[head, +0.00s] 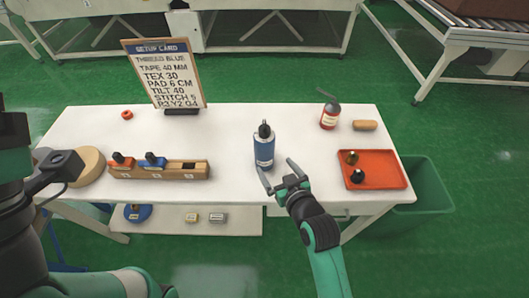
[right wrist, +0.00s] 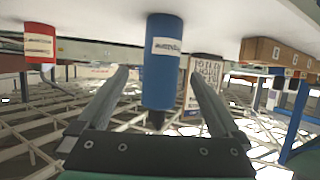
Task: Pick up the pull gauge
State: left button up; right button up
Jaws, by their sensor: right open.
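A blue cylinder with a black pointed top and a white label (head: 264,149) stands upright near the middle of the white table; I take it for the pull gauge, though its label is not readable. My right gripper (head: 277,168) is open just in front of it, to its lower right. In the right wrist view, which is upside down, the blue cylinder (right wrist: 162,62) shows between the two spread fingers, with no clear contact.
A wooden rack (head: 160,170) with an orange and a blue piece stands left. A setup card (head: 168,75) is behind it. An orange tray (head: 390,181), a red can (head: 330,114) and a tan block (head: 365,125) are right. Green bin (head: 428,195) beside the table.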

aim_at(268, 159)
jog(key=b+x, duration=0.2)
jog(key=x, duration=0.2)
jog(key=shift+w+a+f, duration=0.1)
jog(key=shift+w+f, duration=0.1)
jog(key=shift+f, duration=0.05)
jog(key=shift+w+r, duration=0.1)
jog(key=shift+w, duration=0.05)
jog(key=b+x, duration=0.4)
jog(key=shift+a+f+b, duration=0.3)
jog(key=shift+b, duration=0.05)
jog(key=shift+w+a, duration=0.1)
jog(key=shift+w, duration=0.3)
pick_arm(q)
notch_tip(268, 159, down, 8)
pick_arm(e)
grip_shut()
jog(key=shift+r, duration=0.15)
